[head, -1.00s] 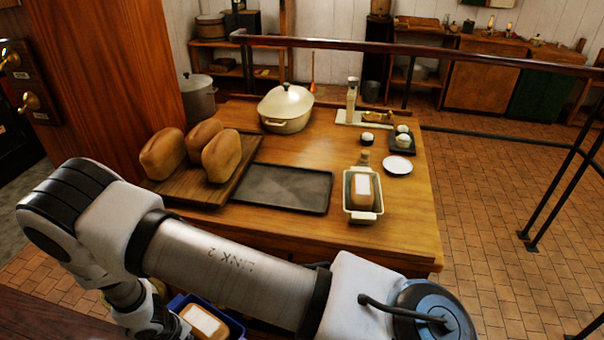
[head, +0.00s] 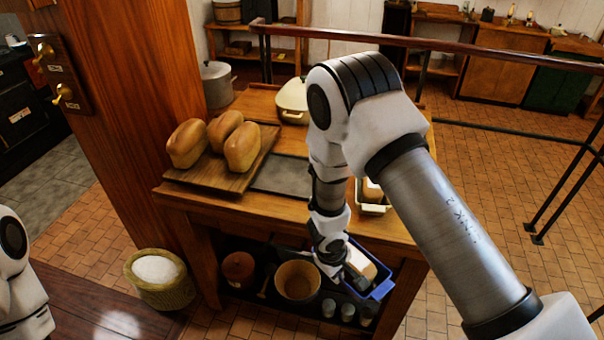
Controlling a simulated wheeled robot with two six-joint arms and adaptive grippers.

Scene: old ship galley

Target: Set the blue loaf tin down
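The blue loaf tin (head: 378,293) holds a pale-topped loaf (head: 362,264). It appears in front of the table's near edge, overlapping the lower shelf in the picture. My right gripper (head: 354,279) reaches down to the tin's left side and appears shut on its rim; the fingertips are small and partly hidden. The wooden table (head: 222,203) carries a dark flat tray (head: 277,176) and a cream loaf tin (head: 373,209) with a loaf, both partly hidden by my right arm. Part of my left arm shows at the left edge; its gripper is out of view.
Several loaves (head: 242,148) stand on a wooden board (head: 208,178) at the table's left. A cream casserole (head: 291,103) stands behind. The lower shelf holds a bowl (head: 298,281), a brown pot (head: 238,270) and small metal cups (head: 347,312). A basket (head: 160,290) stands on the floor at left.

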